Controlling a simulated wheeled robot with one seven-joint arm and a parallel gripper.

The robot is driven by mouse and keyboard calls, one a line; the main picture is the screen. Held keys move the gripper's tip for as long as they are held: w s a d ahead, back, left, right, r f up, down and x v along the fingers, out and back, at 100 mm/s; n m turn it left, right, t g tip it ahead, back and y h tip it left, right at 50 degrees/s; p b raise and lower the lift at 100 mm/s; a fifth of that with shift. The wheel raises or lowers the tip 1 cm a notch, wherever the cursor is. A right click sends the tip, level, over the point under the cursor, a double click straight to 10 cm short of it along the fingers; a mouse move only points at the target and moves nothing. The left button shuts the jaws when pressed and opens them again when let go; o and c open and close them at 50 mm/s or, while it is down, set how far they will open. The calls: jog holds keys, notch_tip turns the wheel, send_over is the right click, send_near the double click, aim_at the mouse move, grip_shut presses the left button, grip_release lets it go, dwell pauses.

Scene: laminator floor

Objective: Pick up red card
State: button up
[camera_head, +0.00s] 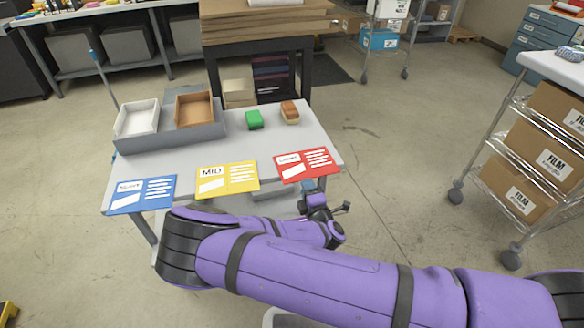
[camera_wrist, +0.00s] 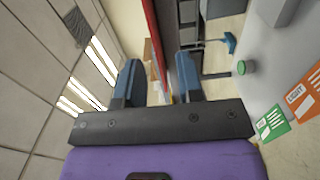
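The red card (camera_head: 306,164) lies flat at the right end of the grey table's front edge in the head view, right of a yellow card (camera_head: 228,180) and a blue card (camera_head: 142,194). My gripper (camera_head: 309,185) is just past the table's front edge, below the red card in the picture and apart from it. In the wrist view my gripper's two blue fingers (camera_wrist: 158,82) stand apart with nothing held between them. That view is turned sideways and does not clearly show the red card.
The table (camera_head: 240,148) also holds a grey tray (camera_head: 170,138) with white and brown boxes, a green block (camera_head: 254,120) and a brown block (camera_head: 290,112). A wire cart (camera_head: 530,150) with film boxes stands right. The wrist view shows orange (camera_wrist: 303,95) and green (camera_wrist: 272,122) cards.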

aim_at(302, 178)
jog(key=shift+x, duration=2.35)
jog(key=shift+s+a+r, duration=0.1)
jog(key=shift+a+r, duration=0.05)
grip_shut()
